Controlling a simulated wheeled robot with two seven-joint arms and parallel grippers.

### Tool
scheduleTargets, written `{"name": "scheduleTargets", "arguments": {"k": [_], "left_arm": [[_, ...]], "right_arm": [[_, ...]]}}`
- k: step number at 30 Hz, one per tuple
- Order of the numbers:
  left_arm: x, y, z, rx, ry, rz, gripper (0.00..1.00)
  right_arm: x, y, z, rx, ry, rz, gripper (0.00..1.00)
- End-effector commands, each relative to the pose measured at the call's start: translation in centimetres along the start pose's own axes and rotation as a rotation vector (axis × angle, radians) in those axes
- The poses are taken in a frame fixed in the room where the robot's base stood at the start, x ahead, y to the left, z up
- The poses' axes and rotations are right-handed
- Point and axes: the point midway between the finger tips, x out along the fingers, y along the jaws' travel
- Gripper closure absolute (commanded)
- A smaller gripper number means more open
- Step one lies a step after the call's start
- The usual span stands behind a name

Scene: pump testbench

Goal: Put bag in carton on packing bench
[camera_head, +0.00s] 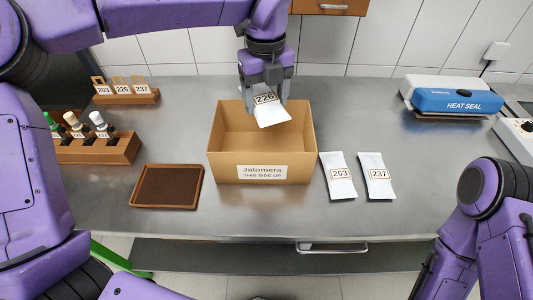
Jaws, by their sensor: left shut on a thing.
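My left gripper (264,97) is shut on a white bag (271,115) labelled 226. It holds the bag tilted over the open carton (262,172), towards its back right part. The carton is brown cardboard, marked "Jalomera, this side up", and stands on the steel packing bench (420,200). The part of its inside that shows looks empty. Two more white bags, 203 (341,188) and 237 (377,187), lie flat to the right of the carton. My right arm is at the lower right, and its gripper is not in view.
A brown tray (167,200) lies left of the carton. A wooden rack with bottles (100,147) and a wooden tag holder (127,97) stand further left. A blue heat sealer (459,102) stands at the back right. The bench right of bag 237 is clear.

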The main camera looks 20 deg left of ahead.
Motion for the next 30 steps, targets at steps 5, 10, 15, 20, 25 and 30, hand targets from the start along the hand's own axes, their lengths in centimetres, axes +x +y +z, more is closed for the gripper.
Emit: {"name": "scheduleTargets", "arguments": {"k": [5, 10, 15, 20, 25, 30], "left_arm": [[2.9, 0.1, 0.0, 0.000, 0.004, 0.004, 0.73], [8.2, 0.2, -0.1, 0.000, 0.004, 0.005, 0.73], [12.8, 0.1, -0.1, 0.000, 0.002, 0.003, 0.73], [15.0, 0.0, -0.1, 0.000, 0.001, 0.003, 0.73], [17.9, 0.0, -0.1, 0.001, 0.001, 0.003, 0.73], [18.4, 0.0, 0.0, 0.000, -0.001, -0.002, 0.73]], "right_arm": [[0.0, 0.0, 0.0, 0.000, 0.000, 0.000, 0.47], [-0.9, 0.1, -0.4, 0.000, 0.000, 0.000, 0.47], [-1.5, 0.1, -0.6, 0.000, 0.000, 0.000, 0.47], [-1.8, 0.2, -0.8, 0.000, 0.000, 0.000, 0.47], [-2.3, 0.2, -1.0, 0.000, 0.000, 0.000, 0.47], [-2.3, 0.2, -0.9, 0.000, 0.000, 0.000, 0.47]]}}
